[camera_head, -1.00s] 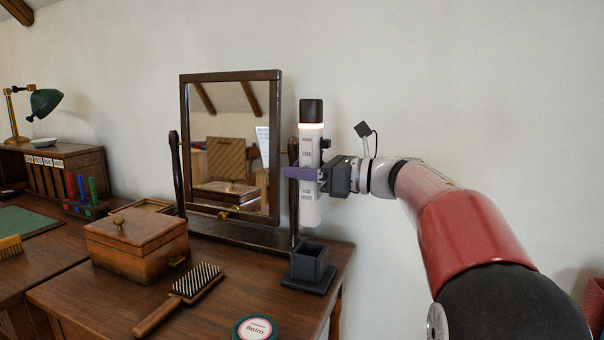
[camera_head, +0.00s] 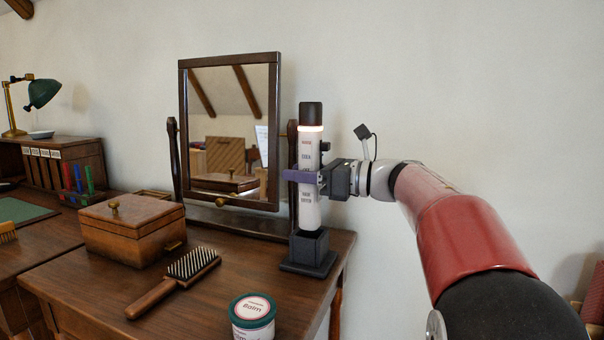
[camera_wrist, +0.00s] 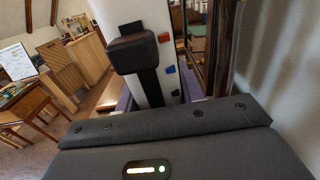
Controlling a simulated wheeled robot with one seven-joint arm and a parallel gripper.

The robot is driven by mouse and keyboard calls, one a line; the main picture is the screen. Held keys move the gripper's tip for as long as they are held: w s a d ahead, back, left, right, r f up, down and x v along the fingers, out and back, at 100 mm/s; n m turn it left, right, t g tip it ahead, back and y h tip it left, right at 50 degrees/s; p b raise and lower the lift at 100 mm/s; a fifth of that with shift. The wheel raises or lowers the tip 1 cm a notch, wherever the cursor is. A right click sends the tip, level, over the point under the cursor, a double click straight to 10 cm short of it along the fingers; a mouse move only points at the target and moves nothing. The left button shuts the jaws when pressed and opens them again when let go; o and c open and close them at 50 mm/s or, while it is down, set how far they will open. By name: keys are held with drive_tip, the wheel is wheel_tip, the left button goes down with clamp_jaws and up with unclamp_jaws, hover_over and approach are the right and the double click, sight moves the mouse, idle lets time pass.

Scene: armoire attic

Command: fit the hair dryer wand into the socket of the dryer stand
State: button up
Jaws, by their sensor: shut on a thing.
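The hair dryer wand (camera_head: 311,210) is a white upright cylinder with printed marks, a dark cap and a glowing ring under it. My gripper (camera_head: 303,176), with purple fingers, is shut around its middle from the right. The dryer stand (camera_head: 308,250) is a dark square socket on a flat base at the table's right end. The wand's lower end meets the socket's rim in the head view; I cannot tell whether it is inside or just above. In the wrist view the wand (camera_wrist: 147,22) shows close up with a dark block and coloured buttons; the socket is hidden there.
A tilting mirror (camera_head: 232,130) stands close on the left of the wand. A wooden box (camera_head: 133,230), a hairbrush (camera_head: 190,265) and a balm jar (camera_head: 252,315) lie on the dressing table (camera_head: 215,275). Plain wall is behind my arm.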

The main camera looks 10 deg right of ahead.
sight(303, 206)
drive_tip(key=shift+f+b, duration=3.45)
drive_tip(key=shift+b, duration=1.15)
idle(1.4)
drive_tip(key=o, duration=1.3)
drive_tip(key=shift+o, duration=0.2)
drive_tip(key=v, duration=0.7)
drive_tip(key=shift+s+d, duration=0.25)
drive_tip(key=shift+d, duration=0.05)
